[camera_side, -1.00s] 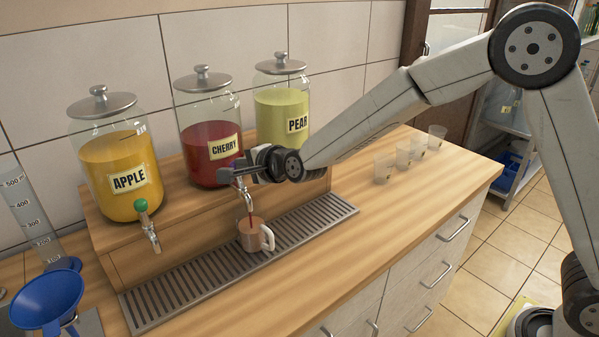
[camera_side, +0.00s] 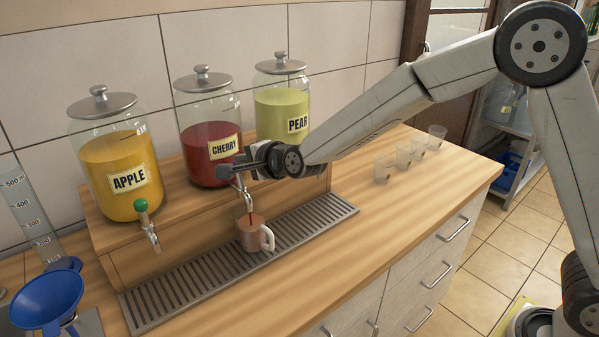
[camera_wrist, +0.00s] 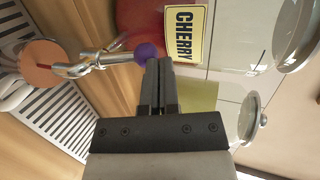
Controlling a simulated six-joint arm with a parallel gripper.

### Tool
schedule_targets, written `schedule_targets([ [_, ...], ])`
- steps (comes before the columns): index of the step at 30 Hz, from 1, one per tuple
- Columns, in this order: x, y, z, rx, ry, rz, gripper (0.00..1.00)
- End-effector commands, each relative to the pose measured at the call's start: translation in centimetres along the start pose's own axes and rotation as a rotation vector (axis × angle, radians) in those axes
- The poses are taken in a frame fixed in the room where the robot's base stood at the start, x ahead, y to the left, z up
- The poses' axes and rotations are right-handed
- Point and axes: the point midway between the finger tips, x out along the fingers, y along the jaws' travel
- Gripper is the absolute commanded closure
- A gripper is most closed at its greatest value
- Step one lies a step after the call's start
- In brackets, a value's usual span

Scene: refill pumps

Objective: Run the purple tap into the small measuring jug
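The purple tap knob (camera_wrist: 146,52) belongs to the cherry dispenser (camera_side: 207,150); my gripper hides it in the side view. My gripper (camera_wrist: 160,68) has its fingers together, with the tips right beside the knob, seemingly touching it. In the side view my gripper (camera_side: 226,172) is in front of the cherry jar, above the spout (camera_side: 247,198). From above, the jug (camera_wrist: 42,64) shows a broad liquid surface.
The apple dispenser (camera_side: 120,170) with a green-knobbed tap stands left, the pear dispenser (camera_side: 280,105) right. The slotted drip grate (camera_side: 310,222) runs along the front. Several clear cups (camera_side: 383,173) stand on the right; a blue funnel (camera_side: 46,299) is front left.

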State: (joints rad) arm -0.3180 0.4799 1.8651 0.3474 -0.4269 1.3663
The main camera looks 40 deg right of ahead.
Motion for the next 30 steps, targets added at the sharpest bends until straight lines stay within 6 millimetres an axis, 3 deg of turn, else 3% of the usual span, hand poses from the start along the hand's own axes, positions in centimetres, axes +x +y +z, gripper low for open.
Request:
schedule_targets([
  [22, -0.5, -0.7, 0.0, 0.001, 0.000, -0.001, 1.00],
  [30, -1.9, -0.5, 0.1, 0.001, -0.001, -0.001, 1.00],
])
